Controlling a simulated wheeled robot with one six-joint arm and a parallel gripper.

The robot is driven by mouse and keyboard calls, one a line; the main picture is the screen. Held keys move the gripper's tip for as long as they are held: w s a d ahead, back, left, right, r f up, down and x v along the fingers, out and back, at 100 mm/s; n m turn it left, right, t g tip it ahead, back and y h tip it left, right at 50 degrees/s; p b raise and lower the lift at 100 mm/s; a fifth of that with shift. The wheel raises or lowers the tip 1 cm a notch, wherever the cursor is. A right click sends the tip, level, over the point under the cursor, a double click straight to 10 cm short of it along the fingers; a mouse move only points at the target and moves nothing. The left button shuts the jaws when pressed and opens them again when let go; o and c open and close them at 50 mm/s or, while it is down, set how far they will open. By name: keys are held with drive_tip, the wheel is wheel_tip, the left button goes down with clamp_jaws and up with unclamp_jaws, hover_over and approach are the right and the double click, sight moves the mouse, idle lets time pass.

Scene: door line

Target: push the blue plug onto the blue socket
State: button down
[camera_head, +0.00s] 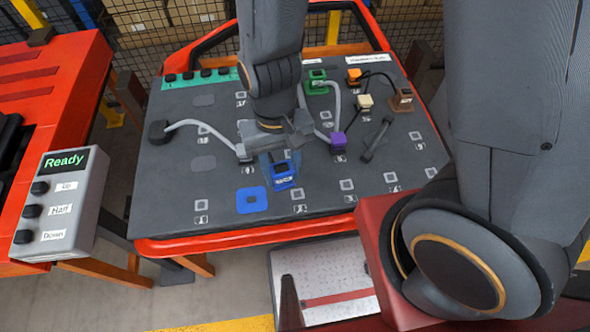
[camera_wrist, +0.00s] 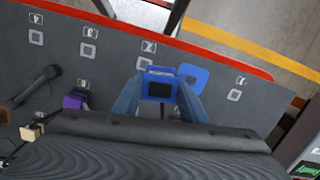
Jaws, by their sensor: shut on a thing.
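The blue plug (camera_head: 284,175) is a small blue block with a dark face; it also shows in the wrist view (camera_wrist: 160,88). My gripper (camera_head: 279,160) is shut on it, with one finger on each side in the wrist view (camera_wrist: 159,99). In the head view the plug is right of the socket and slightly farther back. In the wrist view the plug overlaps the near left side of the socket (camera_wrist: 201,72). The plug's height above the board is hard to tell.
The dark board (camera_head: 180,212) has a red rim and several small square sockets. A purple plug (camera_head: 338,139), a green one (camera_head: 316,84), a cream one (camera_head: 365,102) and a black handle (camera_head: 374,142) lie behind and right. A grey button box (camera_head: 62,205) reads Ready.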

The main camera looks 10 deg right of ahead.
drive_tip(key=a+f+n+b, duration=0.1)
drive_tip(key=a+b, duration=0.1)
drive_tip(key=a+f+n+b, duration=0.1)
drive_tip(key=a+b, duration=0.1)
drive_tip(key=a, duration=0.1)
drive_tip(key=a+f+n+b, duration=0.2)
drive_tip(key=a, duration=0.1)
drive_tip(key=shift+a+f, duration=0.1)
drive_tip(key=shift+a, duration=0.05)
drive_tip(key=shift+f+b, duration=0.4)
drive_tip(key=shift+f, duration=0.45)
drive_tip(key=shift+f, duration=1)
idle(1.5)
drive_tip(key=c, duration=1)
unclamp_jaws()
drive_tip(key=shift+r, duration=0.15)
drive_tip(key=shift+h, duration=0.3)
drive_tip(key=shift+w+a+r+b, duration=0.1)
drive_tip(key=shift+w+r+b, duration=0.05)
drive_tip(key=shift+r, duration=1.1)
drive_tip(key=shift+w+a+r+b, duration=0.1)
drive_tip(key=shift+r, duration=1.15)
drive_tip(key=shift+w+a+r+b, duration=0.1)
drive_tip(key=shift+w+r+b, duration=0.05)
drive_tip(key=shift+r, duration=1.1)
